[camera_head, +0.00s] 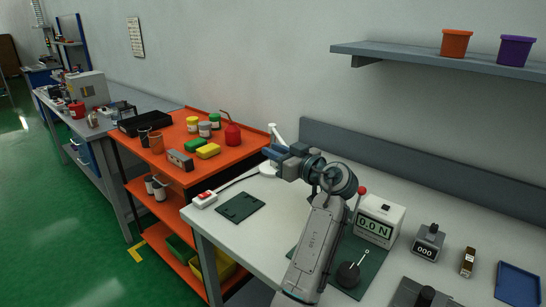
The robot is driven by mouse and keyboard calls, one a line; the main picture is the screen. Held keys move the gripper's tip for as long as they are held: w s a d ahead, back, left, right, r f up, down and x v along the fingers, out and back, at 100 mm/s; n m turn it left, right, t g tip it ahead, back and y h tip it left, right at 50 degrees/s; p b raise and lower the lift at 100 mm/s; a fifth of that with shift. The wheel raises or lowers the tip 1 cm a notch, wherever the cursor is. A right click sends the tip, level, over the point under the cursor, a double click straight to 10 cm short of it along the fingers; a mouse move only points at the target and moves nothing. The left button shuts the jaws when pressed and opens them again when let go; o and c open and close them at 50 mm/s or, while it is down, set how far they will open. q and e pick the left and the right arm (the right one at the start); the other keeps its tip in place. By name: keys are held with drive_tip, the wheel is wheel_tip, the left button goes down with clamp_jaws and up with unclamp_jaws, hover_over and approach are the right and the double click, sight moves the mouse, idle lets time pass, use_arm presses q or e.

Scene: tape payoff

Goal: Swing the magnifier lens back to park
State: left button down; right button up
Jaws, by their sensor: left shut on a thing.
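The magnifier shows as a white post or arm (276,134) at the back left corner of the white bench. A white round part (267,169) shows low beside it, and I cannot tell if this is its base or its lens. My left gripper (273,156) is in front of the magnifier, with its dark blue-grey fingers pointing left. It is shut on part of the magnifier. The gripper and wrist hide the held part and much of the magnifier. My right gripper is not in view.
The bench (230,235) carries a force display reading 0.0 N (374,226), a red-knobbed lever (362,191), a counter box (428,242), a dark green pad (240,207) and a red-switched power strip (204,199). An orange cart (165,165) stands left. A shelf (420,54) hangs above.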

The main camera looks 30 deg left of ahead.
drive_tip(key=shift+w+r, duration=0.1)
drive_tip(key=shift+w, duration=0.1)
use_arm(q)
drive_tip(key=c, duration=1.3)
unclamp_jaws()
drive_tip(key=shift+w, duration=0.1)
drive_tip(key=shift+o, duration=0.2)
